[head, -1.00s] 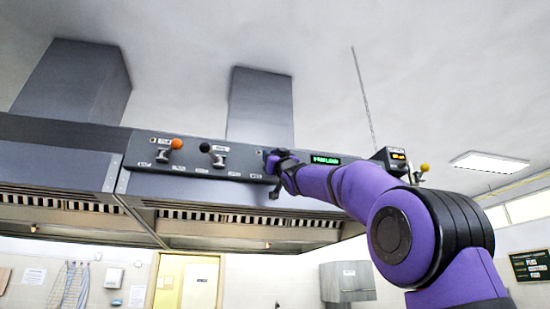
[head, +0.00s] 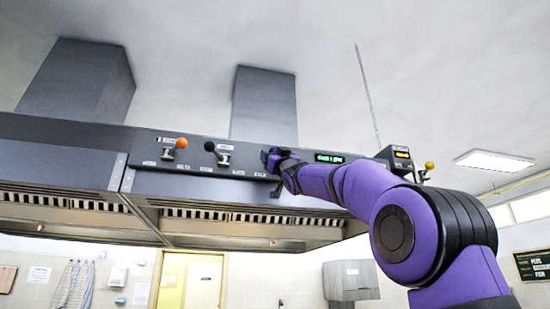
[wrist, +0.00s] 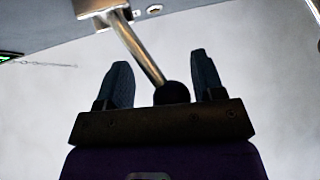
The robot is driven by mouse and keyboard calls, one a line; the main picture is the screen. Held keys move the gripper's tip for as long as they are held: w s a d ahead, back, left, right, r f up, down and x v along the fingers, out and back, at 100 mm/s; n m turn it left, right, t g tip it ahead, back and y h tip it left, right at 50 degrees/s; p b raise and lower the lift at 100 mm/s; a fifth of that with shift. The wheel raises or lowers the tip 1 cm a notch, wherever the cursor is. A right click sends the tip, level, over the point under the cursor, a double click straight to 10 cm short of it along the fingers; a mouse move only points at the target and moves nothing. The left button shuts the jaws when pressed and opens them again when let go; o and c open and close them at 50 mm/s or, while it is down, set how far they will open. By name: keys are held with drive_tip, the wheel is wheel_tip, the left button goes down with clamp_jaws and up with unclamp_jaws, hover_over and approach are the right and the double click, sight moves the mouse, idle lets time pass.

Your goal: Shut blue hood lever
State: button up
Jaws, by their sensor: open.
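The hood's control panel (head: 240,170) runs along the front edge of the hood. My gripper (head: 272,162) is up against its right part and hides the lever there in the head view. In the wrist view, my gripper (wrist: 160,64) is open, with one finger on each side of a lever. The lever is a bent metal rod (wrist: 138,45) coming from a bracket on the panel, and it ends in a dark round knob (wrist: 172,93). The knob sits between the fingers near the palm; in this shade I cannot tell that it is blue.
An orange-knobbed lever (head: 181,143) and a black-knobbed lever (head: 210,147) are on the panel to the left. A yellow-knobbed lever (head: 429,166) is to the right, near a small display box (head: 396,157). A green display (head: 329,158) lies just above my arm.

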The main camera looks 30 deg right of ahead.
drive_tip(key=v, duration=1)
drive_tip(key=shift+s+f, duration=0.25)
drive_tip(key=shift+s, duration=0.05)
drive_tip(key=shift+d, duration=0.1)
